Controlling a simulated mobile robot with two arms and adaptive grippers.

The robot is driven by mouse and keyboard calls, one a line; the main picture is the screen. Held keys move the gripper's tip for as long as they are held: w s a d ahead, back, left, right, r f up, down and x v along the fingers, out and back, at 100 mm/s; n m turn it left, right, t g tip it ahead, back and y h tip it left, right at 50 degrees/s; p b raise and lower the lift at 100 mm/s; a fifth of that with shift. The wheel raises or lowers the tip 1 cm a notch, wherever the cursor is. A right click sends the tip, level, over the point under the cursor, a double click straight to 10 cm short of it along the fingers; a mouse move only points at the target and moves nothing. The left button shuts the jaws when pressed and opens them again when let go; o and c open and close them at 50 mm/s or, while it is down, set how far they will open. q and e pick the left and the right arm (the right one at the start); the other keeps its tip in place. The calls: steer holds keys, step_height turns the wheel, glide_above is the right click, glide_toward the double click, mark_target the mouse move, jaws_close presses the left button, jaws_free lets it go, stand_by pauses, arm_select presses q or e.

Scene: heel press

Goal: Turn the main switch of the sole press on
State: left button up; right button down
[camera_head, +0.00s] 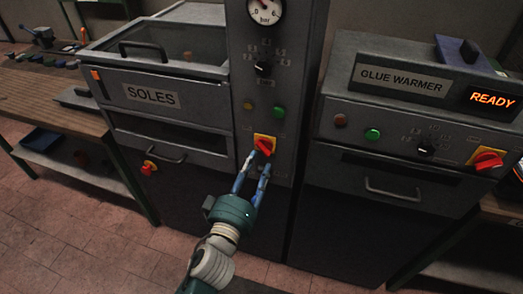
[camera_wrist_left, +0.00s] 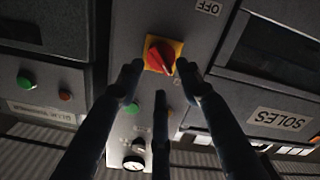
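The red rotary switch (camera_head: 264,146) sits on a yellow plate on the grey column with the gauge, between the SOLES unit and the glue warmer. Its handle is turned at a slant. It also shows in the left wrist view (camera_wrist_left: 161,55), with an OFF label (camera_wrist_left: 209,7) near it. My left gripper (camera_head: 256,160) is just below and in front of this switch. Its fingers are apart, and in the left wrist view the fingertips (camera_wrist_left: 158,75) lie to either side of the switch's lower edge. I cannot tell whether they touch it. My right gripper is not in view.
The glue warmer (camera_head: 402,84) at right reads READY and has another red switch (camera_head: 487,160). Green (camera_head: 278,112) and yellow buttons sit above the column switch. A wooden bench (camera_head: 40,95) stands far left.

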mark_target(263, 151)
arm_select(q)
steer(key=x, duration=0.4)
steer(key=shift+w+d+r, duration=0.1)
steer(key=shift+w+d, duration=0.2)
steer(key=shift+p+x, duration=0.3)
steer(key=shift+x, duration=0.45)
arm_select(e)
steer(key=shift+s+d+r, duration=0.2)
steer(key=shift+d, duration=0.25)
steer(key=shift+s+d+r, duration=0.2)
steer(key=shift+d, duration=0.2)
arm_select(q)
steer(key=shift+c, duration=0.5)
jaws_close()
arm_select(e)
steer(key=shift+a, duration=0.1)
